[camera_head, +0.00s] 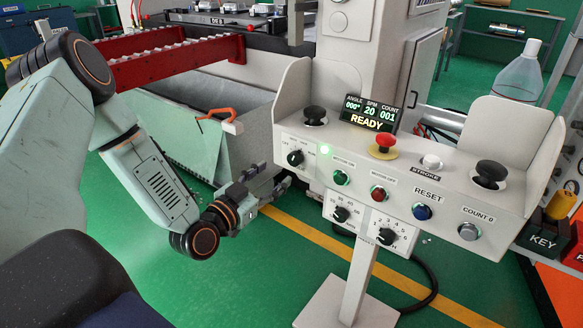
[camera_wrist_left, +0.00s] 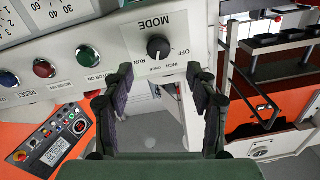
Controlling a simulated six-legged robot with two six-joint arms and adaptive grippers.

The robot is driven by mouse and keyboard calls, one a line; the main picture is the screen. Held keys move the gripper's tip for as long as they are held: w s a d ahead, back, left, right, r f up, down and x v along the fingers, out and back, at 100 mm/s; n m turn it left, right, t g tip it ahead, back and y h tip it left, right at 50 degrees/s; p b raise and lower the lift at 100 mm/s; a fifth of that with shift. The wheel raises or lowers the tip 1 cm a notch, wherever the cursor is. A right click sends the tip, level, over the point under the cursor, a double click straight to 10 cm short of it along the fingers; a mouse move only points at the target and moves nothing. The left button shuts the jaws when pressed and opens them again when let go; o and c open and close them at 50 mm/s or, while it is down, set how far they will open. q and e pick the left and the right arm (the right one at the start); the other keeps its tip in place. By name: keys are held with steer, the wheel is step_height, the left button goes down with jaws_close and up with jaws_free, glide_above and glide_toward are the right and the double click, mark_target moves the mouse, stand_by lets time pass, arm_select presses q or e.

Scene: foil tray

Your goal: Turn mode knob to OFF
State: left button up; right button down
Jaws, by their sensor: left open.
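The black mode knob (camera_head: 295,158) sits on the left of the pale control console's front face, on a white label plate. In the left wrist view the knob (camera_wrist_left: 158,46) appears upside down below the word MODE, with OFF, INCH, ONCE and RUN around it. Which mark it points at is too small to tell. My left gripper (camera_head: 270,182) is open and empty, left of and slightly below the knob, apart from it. In the left wrist view its two dark fingers (camera_wrist_left: 160,80) stand spread, with the knob beyond the gap between them. My right gripper is out of view.
Close to the knob are a green button (camera_head: 341,178), a red button (camera_head: 378,194) and two lower dials. A red mushroom button (camera_head: 385,141) and black palm buttons stand on top.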

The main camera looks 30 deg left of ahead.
mark_target(292, 161)
arm_select(q)
steer(key=w+b, duration=0.2)
steer(key=w, duration=0.4)
steer(key=shift+w+d+f+b, duration=0.1)
steer(key=shift+w+d+b, duration=0.05)
steer(key=shift+b, duration=0.2)
steer(key=shift+w, duration=0.3)
steer(key=shift+w+d, duration=0.1)
steer(key=shift+w, duration=0.05)
steer(key=c, duration=1.2)
steer(key=shift+o, duration=0.2)
